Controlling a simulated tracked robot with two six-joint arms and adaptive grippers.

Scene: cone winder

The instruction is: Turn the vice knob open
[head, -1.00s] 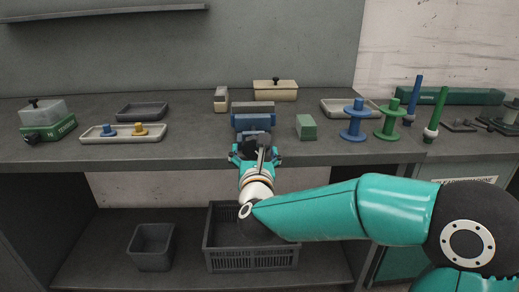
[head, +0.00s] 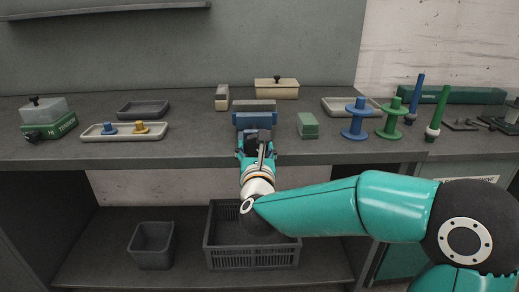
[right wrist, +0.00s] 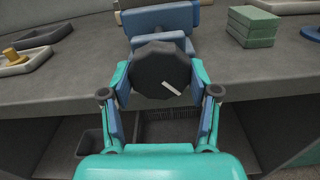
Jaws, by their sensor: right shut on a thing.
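The blue vice (head: 255,120) stands at the front of the bench, and its body also shows at the top of the right wrist view (right wrist: 163,18). Its dark faceted knob (right wrist: 158,68) faces me and carries a short white mark that slants down to the right. My right gripper (right wrist: 160,82) is shut on the knob, with one finger on each side. In the head view the right gripper (head: 257,150) is at the bench's front edge and hides most of the knob. My left gripper is not in view.
Green blocks (head: 308,125) sit right of the vice. Blue (head: 356,120) and green (head: 391,118) spools stand farther right. A pale tray (head: 97,135) with two small pegs lies to the left. A dark crate (head: 222,255) and a small bin (head: 151,246) are on the lower shelf.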

